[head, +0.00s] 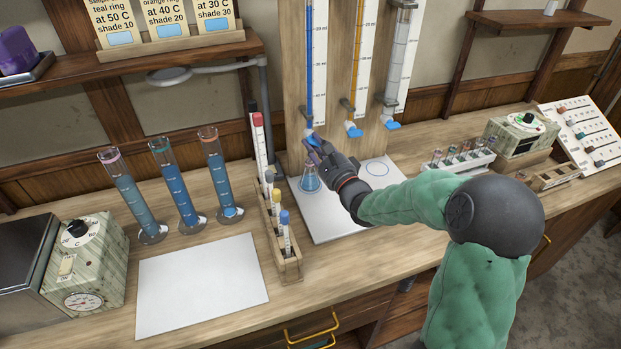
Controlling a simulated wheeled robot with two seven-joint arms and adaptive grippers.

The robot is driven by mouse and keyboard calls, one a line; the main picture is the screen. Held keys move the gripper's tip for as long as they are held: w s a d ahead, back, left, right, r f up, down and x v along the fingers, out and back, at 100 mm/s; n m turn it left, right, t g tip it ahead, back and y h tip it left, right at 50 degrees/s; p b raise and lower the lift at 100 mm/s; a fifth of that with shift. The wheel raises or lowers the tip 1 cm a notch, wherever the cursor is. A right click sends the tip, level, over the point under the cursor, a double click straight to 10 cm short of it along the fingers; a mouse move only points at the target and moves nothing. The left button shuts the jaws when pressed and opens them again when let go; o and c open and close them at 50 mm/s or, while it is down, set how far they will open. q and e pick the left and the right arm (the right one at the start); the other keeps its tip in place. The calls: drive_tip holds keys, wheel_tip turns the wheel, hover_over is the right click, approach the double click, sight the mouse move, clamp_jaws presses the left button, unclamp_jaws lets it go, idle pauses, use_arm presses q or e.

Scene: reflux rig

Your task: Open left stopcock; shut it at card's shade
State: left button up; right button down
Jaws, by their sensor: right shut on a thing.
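My right gripper (316,147) is shut at the blue tap of the left burette (309,60), which holds blue liquid; the fingers hide much of that stopcock, so its angle cannot be told. A conical flask (310,181) with blue liquid stands below it on a white board (328,225), partly behind the gripper. Three shade cards (164,20) stand on the upper shelf, reading shade 10, 20 and 30, each with a blue swatch. My left gripper is out of view.
Middle (357,60) and right (401,60) burettes have blue taps. Three tall cylinders (179,190) of blue liquid stand left, near a bare white sheet (202,285). A dial box (88,262) is far left.

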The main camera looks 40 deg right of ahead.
drive_tip(key=shift+a, duration=0.2)
idle(0.4)
drive_tip(key=n+y, duration=0.1)
drive_tip(key=n, duration=0.3)
drive_tip(key=shift+d+n+g, duration=0.1)
drive_tip(key=shift+n+g, duration=0.3)
drive_tip(key=n+p, duration=0.1)
drive_tip(key=n, duration=0.2)
drive_tip(key=shift+g, duration=0.3)
drive_tip(key=c, duration=1.1)
unclamp_jaws()
drive_tip(key=shift+o, duration=1.3)
drive_tip(key=shift+w, duration=0.1)
drive_tip(key=shift+d, duration=0.1)
